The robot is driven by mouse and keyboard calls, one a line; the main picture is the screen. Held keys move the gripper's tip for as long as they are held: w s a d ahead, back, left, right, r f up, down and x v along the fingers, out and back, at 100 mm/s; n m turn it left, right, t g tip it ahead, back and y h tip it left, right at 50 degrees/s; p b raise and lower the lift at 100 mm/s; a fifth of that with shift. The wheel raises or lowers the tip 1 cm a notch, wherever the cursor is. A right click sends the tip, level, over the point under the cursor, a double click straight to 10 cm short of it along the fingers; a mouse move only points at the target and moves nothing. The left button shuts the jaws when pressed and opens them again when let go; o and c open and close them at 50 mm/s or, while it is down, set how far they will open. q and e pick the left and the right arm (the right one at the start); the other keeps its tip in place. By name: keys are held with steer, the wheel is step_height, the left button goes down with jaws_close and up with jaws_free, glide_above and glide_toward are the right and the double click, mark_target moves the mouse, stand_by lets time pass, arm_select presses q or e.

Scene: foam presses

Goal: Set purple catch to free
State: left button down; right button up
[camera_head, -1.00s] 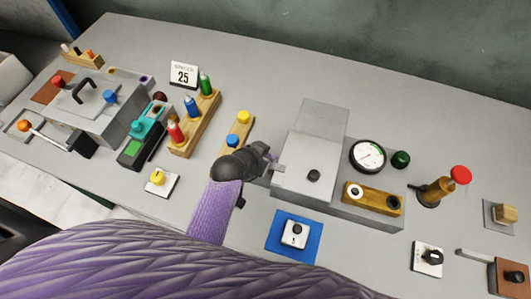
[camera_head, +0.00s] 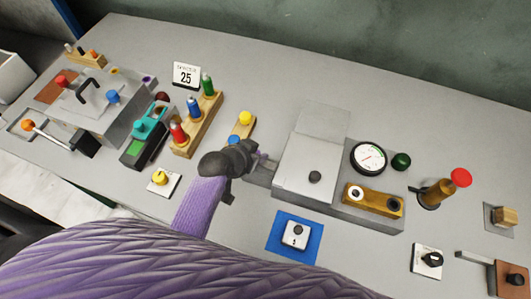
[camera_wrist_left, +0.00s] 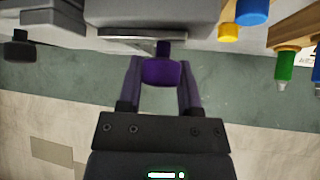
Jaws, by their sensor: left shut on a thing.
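The purple catch (camera_wrist_left: 160,73) shows in the left wrist view as a dark purple knob under the edge of a grey metal body. My left gripper (camera_wrist_left: 160,85) has a finger on each side of the knob and is shut on it. In the head view my left gripper (camera_head: 262,160) is at the left side of the grey press (camera_head: 310,165), and the hand hides the catch there. A short metal piece (camera_head: 262,174) shows between hand and press. My right gripper is in neither view.
A dial gauge (camera_head: 369,158) and a brown block (camera_head: 372,198) are on the press's right. A wooden rack of bottles (camera_head: 197,130) and a wooden holder with yellow and blue knobs (camera_head: 243,128) stand left of it. A blue pad (camera_head: 280,245) lies in front.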

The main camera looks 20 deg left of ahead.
arm_select(q)
steer(key=shift+a, duration=0.3)
steer(key=shift+d, duration=0.1)
steer(key=c, duration=0.5)
jaws_free()
steer(key=shift+o, duration=1.2)
steer(key=shift+a, duration=0.2)
steer(key=shift+d, duration=0.1)
